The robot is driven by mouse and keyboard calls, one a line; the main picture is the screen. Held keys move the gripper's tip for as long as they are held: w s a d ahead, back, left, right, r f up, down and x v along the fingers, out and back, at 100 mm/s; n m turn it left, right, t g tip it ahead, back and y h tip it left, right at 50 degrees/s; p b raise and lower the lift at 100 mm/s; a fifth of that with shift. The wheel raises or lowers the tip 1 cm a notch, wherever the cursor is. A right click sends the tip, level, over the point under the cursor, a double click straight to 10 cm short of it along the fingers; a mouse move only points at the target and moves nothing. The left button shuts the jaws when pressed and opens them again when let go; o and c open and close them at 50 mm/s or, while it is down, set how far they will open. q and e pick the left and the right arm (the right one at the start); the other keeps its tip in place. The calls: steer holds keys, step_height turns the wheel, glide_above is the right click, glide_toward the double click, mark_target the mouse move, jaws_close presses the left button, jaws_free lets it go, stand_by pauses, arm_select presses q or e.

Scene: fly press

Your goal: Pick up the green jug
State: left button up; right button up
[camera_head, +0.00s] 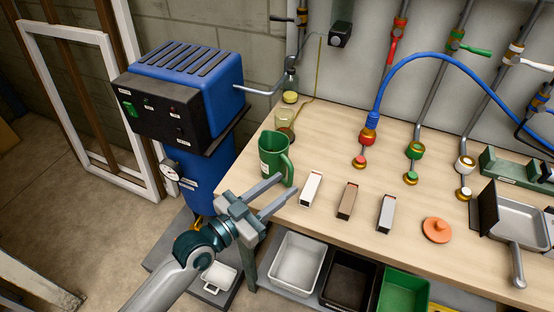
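The green jug (272,150) stands upright near the left end of the wooden workbench (330,215), with its handle on the right side. My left gripper (283,190) comes in from the lower left, with its two fingers spread apart. I cannot tell whether a finger touches the jug. Nothing shows between the fingers. My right gripper is not in view.
Three small boxes, white (311,188), brown (348,200) and grey (386,213), lie right of the jug. An orange lid (436,230) and a metal pan (520,222) are further right. A blue machine (187,95) stands left of the bench. Bins, one white (297,262), sit below.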

mark_target(289, 181)
arm_select(q)
steer(key=shift+p+x, duration=0.35)
steer(key=shift+x, duration=1.4)
steer(key=shift+w+a+f+p+x, duration=0.1)
steer(key=shift+p+x, duration=0.2)
steer(key=shift+x, duration=0.45)
steer(key=shift+w+a+f+p+x, duration=0.1)
steer(key=shift+p+x, duration=0.15)
steer(key=shift+x, duration=0.5)
steer(key=shift+w+a+f+p+x, duration=0.1)
steer(key=shift+p+x, duration=0.2)
steer(key=shift+x, duration=0.45)
steer(key=shift+w+d+f, duration=0.1)
steer(key=shift+w+d, duration=0.1)
steer(key=shift+d, duration=0.05)
jaws_close()
